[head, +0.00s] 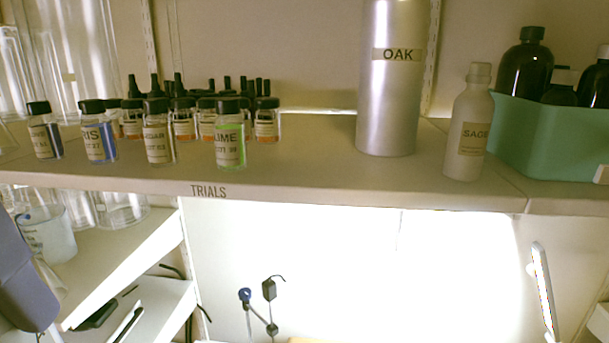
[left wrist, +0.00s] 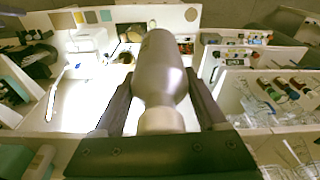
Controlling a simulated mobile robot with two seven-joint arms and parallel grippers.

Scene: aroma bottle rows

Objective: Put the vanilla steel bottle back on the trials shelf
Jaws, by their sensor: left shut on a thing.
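My left gripper (left wrist: 158,82) is shut on a smooth grey steel bottle (left wrist: 160,65) with a pale cream end, seen between the fingers in the left wrist view. No label shows on the side facing the camera, so I cannot read its name. The trials shelf (head: 290,180), with TRIALS printed on its front edge, crosses the head view. A tall steel bottle marked OAK (head: 388,95) stands upright on it. The left gripper and held bottle do not show in the head view. My right gripper is not in view.
Several small dark-capped vials, including a green-filled one (head: 230,135), stand left on the shelf. The shelf between the vials and OAK is clear. Glass beakers (head: 120,208) stand below left.

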